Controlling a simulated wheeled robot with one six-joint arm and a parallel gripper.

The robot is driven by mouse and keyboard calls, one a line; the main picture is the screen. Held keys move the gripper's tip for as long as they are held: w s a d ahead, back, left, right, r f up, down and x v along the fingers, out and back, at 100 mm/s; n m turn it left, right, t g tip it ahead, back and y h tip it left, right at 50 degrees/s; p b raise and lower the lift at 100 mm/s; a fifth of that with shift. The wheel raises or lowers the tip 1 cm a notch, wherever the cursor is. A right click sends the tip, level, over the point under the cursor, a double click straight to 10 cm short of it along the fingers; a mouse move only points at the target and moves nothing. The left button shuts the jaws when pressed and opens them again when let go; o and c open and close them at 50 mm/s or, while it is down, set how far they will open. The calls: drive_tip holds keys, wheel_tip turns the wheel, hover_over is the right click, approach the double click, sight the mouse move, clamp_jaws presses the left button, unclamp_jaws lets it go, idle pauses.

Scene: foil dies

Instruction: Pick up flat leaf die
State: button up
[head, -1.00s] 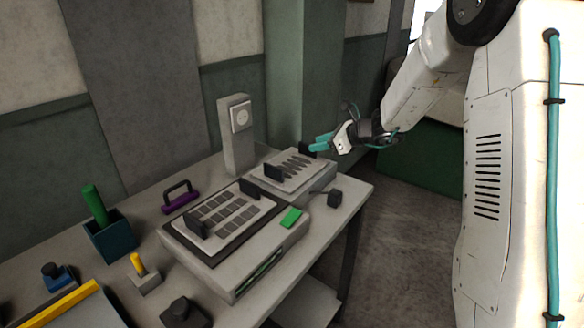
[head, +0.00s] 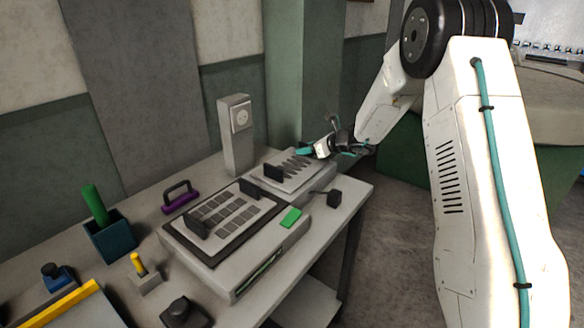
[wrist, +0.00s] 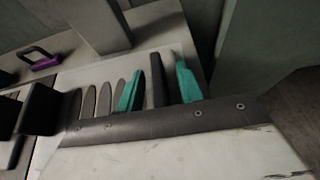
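The flat leaf die (head: 287,185) is a pale plate with several dark leaf shapes, lying on a grey block at the back right of the table. One black upright tab (head: 273,173) stands at its left. In the wrist view a second dark upright tab (wrist: 157,82) rises between my fingers. My gripper (head: 307,149) is at the die's right end, its teal fingers hiding that tab in the head view. In the wrist view my gripper (wrist: 159,75) is open, one finger on each side of the tab, with a small gap on both sides.
A larger plate with dark squares and two black tabs (head: 248,188) lies on a grey box in front. A grey socket post (head: 236,135) stands behind.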

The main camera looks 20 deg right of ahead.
clamp_jaws()
drive_tip(key=shift+r, duration=0.1)
idle(1.2)
